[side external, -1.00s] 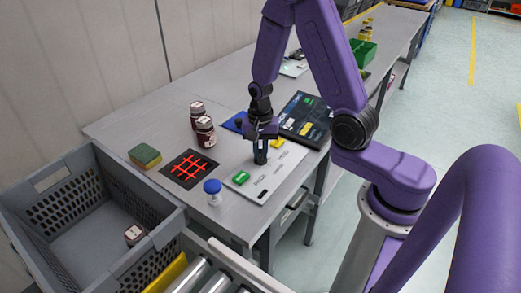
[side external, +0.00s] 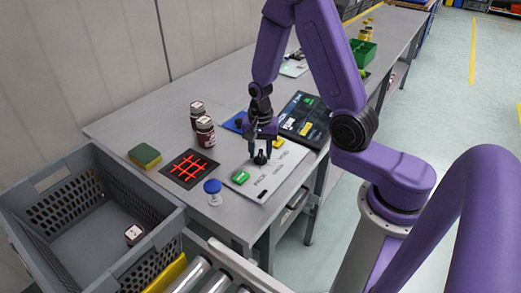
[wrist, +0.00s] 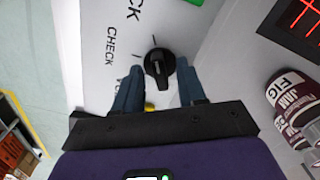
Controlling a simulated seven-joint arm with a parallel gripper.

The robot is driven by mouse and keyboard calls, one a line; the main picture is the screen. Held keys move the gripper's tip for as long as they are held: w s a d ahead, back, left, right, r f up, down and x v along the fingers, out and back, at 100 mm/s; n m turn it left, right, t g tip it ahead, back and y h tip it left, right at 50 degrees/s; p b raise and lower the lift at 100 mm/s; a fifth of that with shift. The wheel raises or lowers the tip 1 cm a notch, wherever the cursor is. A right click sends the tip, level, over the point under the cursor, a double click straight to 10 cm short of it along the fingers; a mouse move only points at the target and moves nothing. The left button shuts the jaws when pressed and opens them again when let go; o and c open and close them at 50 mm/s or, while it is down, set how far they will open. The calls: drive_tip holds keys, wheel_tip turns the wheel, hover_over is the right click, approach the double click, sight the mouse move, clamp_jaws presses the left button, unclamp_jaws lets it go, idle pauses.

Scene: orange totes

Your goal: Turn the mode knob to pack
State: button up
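The mode knob (side external: 260,157) is black and stands on a white panel (side external: 262,188) at the table's front. In the wrist view the knob (wrist: 158,64) has a raised bar with a pale mark; which label it points to I cannot tell. The label CHECK (wrist: 111,46) shows beside it, a label ending in CK (wrist: 132,10) is cut off at the top, and another is partly hidden by a finger. My gripper (side external: 262,149) is open just above the panel, its blue-grey fingers apart. In the wrist view the fingertips (wrist: 160,70) are on either side of the knob, with gaps.
A green button (side external: 240,177) and a yellow button (side external: 277,142) sit on the panel. A dark screen (side external: 304,119) lies behind right.

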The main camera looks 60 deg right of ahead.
sight(260, 154)
drive_tip(key=shift+r, duration=0.1)
wheel_tip(260, 154, up, 17)
idle(0.8)
drive_tip(key=shift+r, duration=0.1)
drive_tip(key=s+a+n, duration=0.7)
drive_tip(key=a+n, duration=0.1)
drive_tip(key=n, duration=0.4)
drive_tip(key=s+a+f+n, duration=0.1)
drive_tip(key=s+n, duration=1.1)
drive_tip(key=s, duration=0.3)
drive_tip(key=shift+f+n, duration=0.4)
drive_tip(key=shift+a, duration=0.1)
idle(0.4)
